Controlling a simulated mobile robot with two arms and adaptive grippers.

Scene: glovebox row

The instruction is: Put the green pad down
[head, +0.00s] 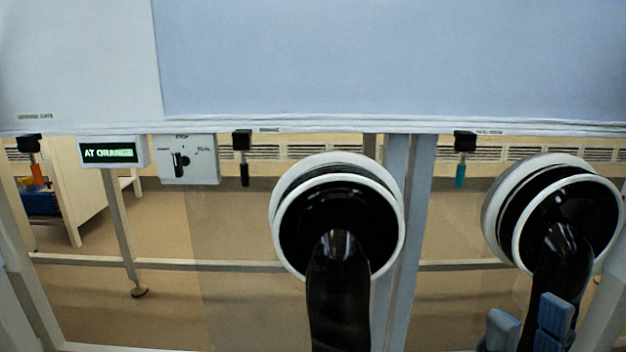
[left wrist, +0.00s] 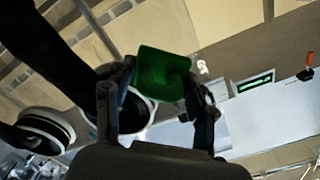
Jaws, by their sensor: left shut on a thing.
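The green pad (left wrist: 163,73) shows in the left wrist view as a bright green, squarish piece. My left gripper (left wrist: 161,92) is shut on it, with one dark finger at each side. Neither the pad nor my left gripper shows in the head view. My right gripper (head: 529,324) is at the bottom right of the head view, its two blue fingertips apart with nothing seen between them. It is in front of the right black glove.
Two glove ports with white rings, left (head: 400,222) and right (head: 488,215), have black gloves hanging out. A display (head: 108,152) reads "AT ORANGE" beside a knob panel (head: 190,163). Orange (head: 39,174), black (head: 244,174) and teal (head: 461,175) handles hang under the white cabinet's edge.

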